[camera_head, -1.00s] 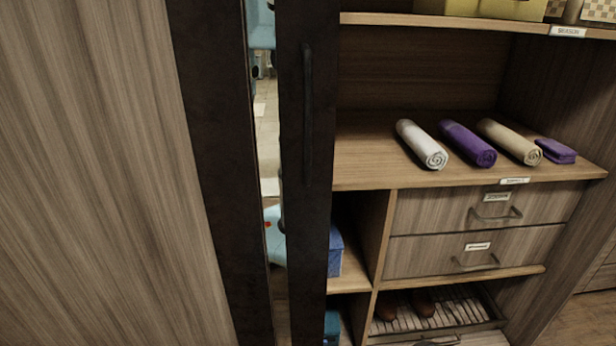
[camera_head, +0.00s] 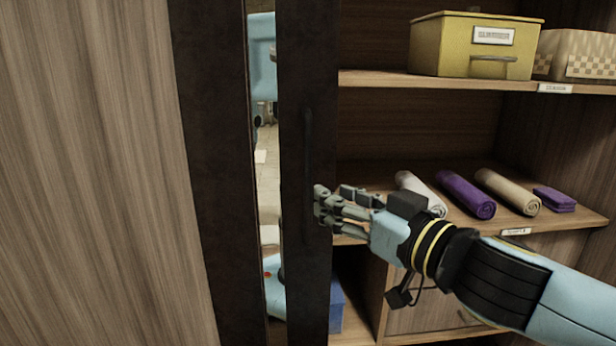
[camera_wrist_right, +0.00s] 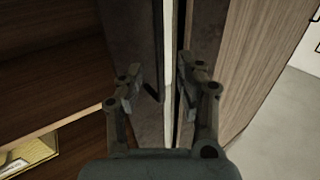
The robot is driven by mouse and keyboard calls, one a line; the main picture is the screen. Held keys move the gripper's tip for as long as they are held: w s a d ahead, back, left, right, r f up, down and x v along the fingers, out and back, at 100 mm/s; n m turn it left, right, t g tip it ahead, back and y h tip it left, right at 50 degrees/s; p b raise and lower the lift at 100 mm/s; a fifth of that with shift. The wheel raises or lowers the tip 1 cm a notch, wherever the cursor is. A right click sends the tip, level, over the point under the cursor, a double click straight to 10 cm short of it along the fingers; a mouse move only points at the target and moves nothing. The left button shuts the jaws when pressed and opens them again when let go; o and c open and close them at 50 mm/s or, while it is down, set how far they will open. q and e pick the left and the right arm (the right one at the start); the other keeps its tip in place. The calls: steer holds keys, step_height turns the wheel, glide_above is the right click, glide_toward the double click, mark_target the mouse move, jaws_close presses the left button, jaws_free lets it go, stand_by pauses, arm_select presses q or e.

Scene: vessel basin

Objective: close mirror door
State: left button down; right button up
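The mirror door (camera_head: 305,270) stands ajar in the head view, with a dark frame, a narrow mirror strip (camera_head: 268,190) and a dark vertical handle (camera_head: 308,150). The mirror reflects pale blue parts of my body. My right gripper (camera_head: 328,208) reaches in from the right, its fingertips at the frame beside the lower handle. In the right wrist view my right gripper (camera_wrist_right: 160,88) has its fingers apart, with the dark door frame (camera_wrist_right: 150,40) and a pale strip between or behind them. Whether they touch the door, I cannot tell. My left gripper is out of view.
Open shelves stand right of the door, with a yellow box (camera_head: 460,55), a checkered basket (camera_head: 580,58), rolled towels (camera_head: 465,195) and a folded purple cloth (camera_head: 555,199). A blue box (camera_head: 336,305) sits low behind the door edge. A wooden panel (camera_head: 90,180) fills the left.

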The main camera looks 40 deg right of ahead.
mark_target(311, 186)
steer(key=w+p, duration=0.1)
steer(key=w, duration=0.1)
steer(key=w+p, duration=0.4)
steer(key=shift+w+a+r, duration=0.1)
steer(key=shift+r, duration=0.25)
steer(key=shift+w+f+p, duration=0.3)
steer(key=shift+w+p, duration=0.3)
steer(key=shift+w, duration=0.15)
steer(key=shift+c, duration=0.4)
jaws_close()
steer(key=shift+f, duration=0.1)
